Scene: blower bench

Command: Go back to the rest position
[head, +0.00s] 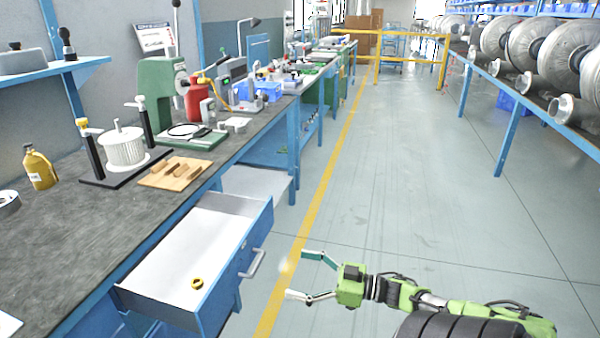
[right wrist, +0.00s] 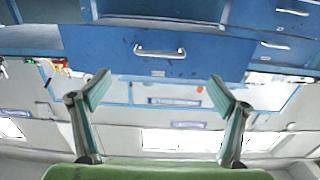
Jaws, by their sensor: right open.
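My right gripper (head: 300,275) is open and empty. It is out over the floor, to the right of an open blue drawer (head: 242,262) and apart from its handle (head: 257,263). In the right wrist view my open fingers (right wrist: 157,92) show with nothing between them, and a blue drawer front (right wrist: 205,55) with a silver handle (right wrist: 160,52) lies beyond. A small yellow ring (head: 197,283) lies inside the open drawer. My left gripper is in neither view.
The workbench (head: 60,250) runs along the left, holding a yellow bottle (head: 38,168), a white finned rotor (head: 124,148), a wooden block (head: 175,172) and a green press (head: 160,90). The floor (head: 400,190) is clear in the middle. A rack (head: 512,125) with metal blowers stands at right.

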